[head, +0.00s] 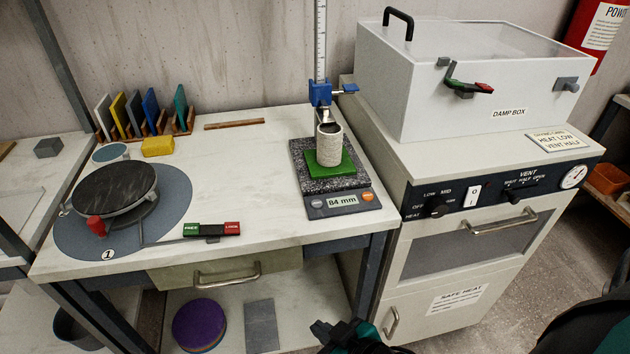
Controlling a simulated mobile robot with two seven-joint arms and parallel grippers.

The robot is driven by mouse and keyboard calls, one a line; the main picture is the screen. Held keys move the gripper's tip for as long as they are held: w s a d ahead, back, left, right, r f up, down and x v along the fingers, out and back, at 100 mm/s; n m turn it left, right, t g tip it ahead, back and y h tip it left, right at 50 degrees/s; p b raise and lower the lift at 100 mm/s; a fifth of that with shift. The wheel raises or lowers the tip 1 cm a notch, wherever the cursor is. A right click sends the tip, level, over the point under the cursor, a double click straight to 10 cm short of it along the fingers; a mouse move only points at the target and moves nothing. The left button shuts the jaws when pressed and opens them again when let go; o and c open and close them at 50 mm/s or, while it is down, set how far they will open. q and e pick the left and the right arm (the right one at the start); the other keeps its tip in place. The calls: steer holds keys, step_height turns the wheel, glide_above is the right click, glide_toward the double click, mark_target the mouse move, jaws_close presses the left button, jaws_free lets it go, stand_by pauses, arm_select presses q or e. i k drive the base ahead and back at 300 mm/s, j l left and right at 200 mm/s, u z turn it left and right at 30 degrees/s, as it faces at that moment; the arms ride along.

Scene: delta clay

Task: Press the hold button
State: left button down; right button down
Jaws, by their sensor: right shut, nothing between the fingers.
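The height gauge has a dark front panel with a display (342,201) reading 84 mm. A round grey button (316,204) is left of the display and a round orange button (367,197) is right of it. Their labels are too small to read, so I cannot tell which is hold. A speckled clay cylinder (329,146) stands on a green tile (332,168) on the gauge's granite base, under the blue slide (321,94). My right gripper (338,329) is shut and empty at the bottom edge, in front of the table and apart from the gauge. My left gripper is not in view.
A banding wheel (116,187) on a grey mat stands at the left, with a green and red lock lever (211,230). An oven (470,215) with a damp box (478,85) on top is to the right. The table (255,170) is clear left of the gauge.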

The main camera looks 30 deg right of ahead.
mark_target(368, 196)
steer(key=z, duration=1.3)
